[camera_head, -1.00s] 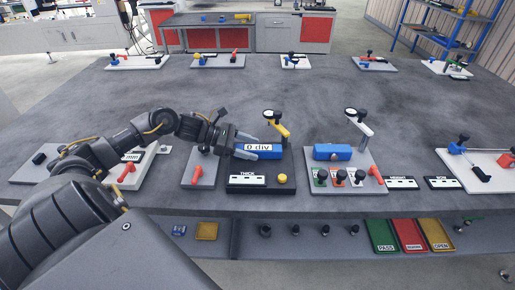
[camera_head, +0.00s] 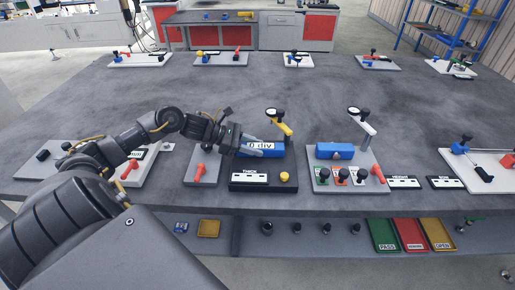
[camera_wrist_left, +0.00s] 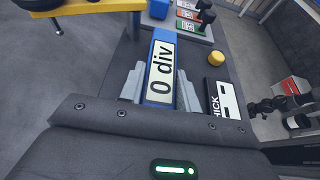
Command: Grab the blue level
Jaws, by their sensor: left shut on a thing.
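The blue level (camera_head: 270,149) is a blue block with a white "0 div" label, on the black fixture base (camera_head: 244,180) marked THICK. It also shows in the left wrist view (camera_wrist_left: 165,48), lying lengthwise between the two grey fingers. My left gripper (camera_head: 252,146) comes in from the left in the head view and is shut on the level near its left end. The fingers (camera_wrist_left: 160,85) lie along both sides of it. The level appears to rest on the base; any gap under it is hidden. My right gripper is not in view.
A yellow arm with a dial gauge (camera_head: 279,120) stands behind the level. A yellow knob (camera_head: 285,177) is at the base's front right. To the right, a grey fixture holds another blue block (camera_head: 334,151). A red-handled fixture (camera_head: 200,170) is on the left.

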